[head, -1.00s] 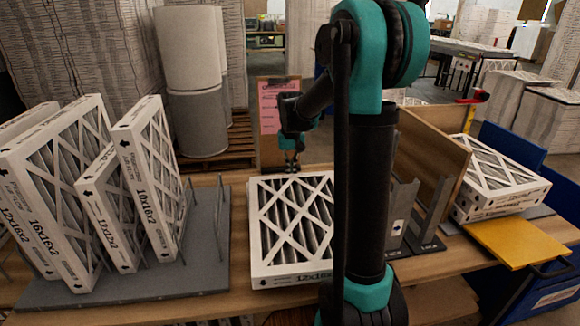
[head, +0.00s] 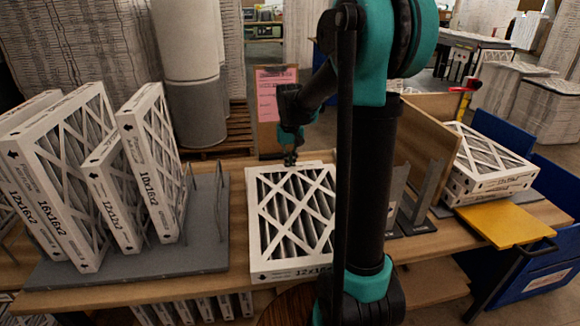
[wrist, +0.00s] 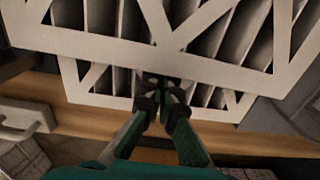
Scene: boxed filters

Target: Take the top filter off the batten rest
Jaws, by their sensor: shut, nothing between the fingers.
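A white-framed pleated filter (head: 293,268) lies flat in the middle of the bench, its front edge printed with a size that is partly hidden by my arm. In the wrist view the top filter's white frame (wrist: 215,68) fills the upper part, and a second filter (wrist: 88,98) shows beneath it, sticking out past its edge. My gripper (head: 290,160) is at the far edge of the stack. In the wrist view my gripper (wrist: 164,84) is shut and empty, its tips overlapping the top filter's edge; I cannot tell if they touch. The battens are not clearly visible.
Several upright filters (head: 72,165) stand in a grey rack (head: 130,262) at the left. A wooden divider (head: 425,140) and grey brackets stand right of my arm. More flat filters (head: 490,165) lie at the right beside a yellow plate (head: 505,225). A clipboard (head: 272,95) stands behind.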

